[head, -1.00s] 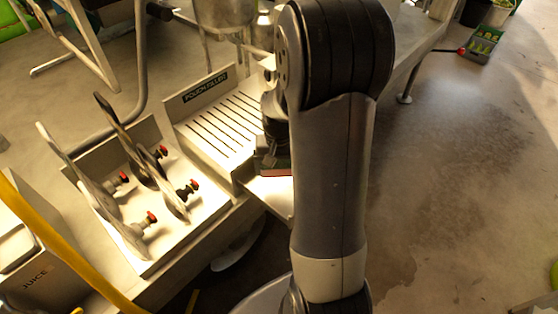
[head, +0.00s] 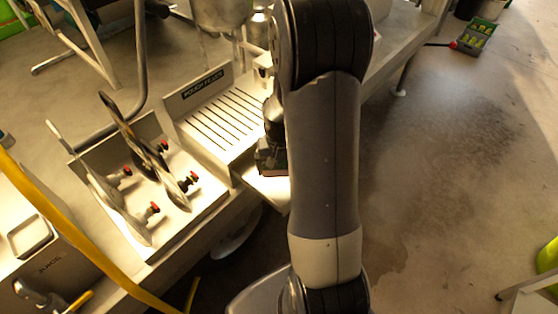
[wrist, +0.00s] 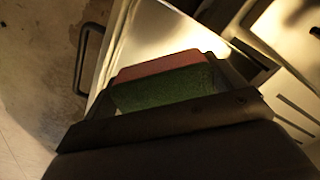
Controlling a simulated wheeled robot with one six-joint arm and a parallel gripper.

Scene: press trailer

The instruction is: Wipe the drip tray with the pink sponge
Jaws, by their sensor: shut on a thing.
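The drip tray (head: 207,134) appears to be the pale slotted surface under the "POUCH FILLER" sign in the head view. Its dark slots also show at the right of the wrist view. My gripper (head: 270,158) is beside the tray's right front corner, partly hidden behind my arm. In the wrist view my gripper (wrist: 168,108) is shut on the sponge (wrist: 165,69), which has a pink layer and a green layer. The sponge is over or beside a bright pale surface; I cannot tell whether it touches it. The tray's right end is hidden by my arm.
Left of the tray, a pale panel (head: 150,235) holds upright discs and several red-tipped knobs (head: 193,177). A yellow hose (head: 70,243) crosses the lower left. A metal vessel (head: 218,12) hangs above the tray. The floor at right is open, with a green crate (head: 477,38) far back.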

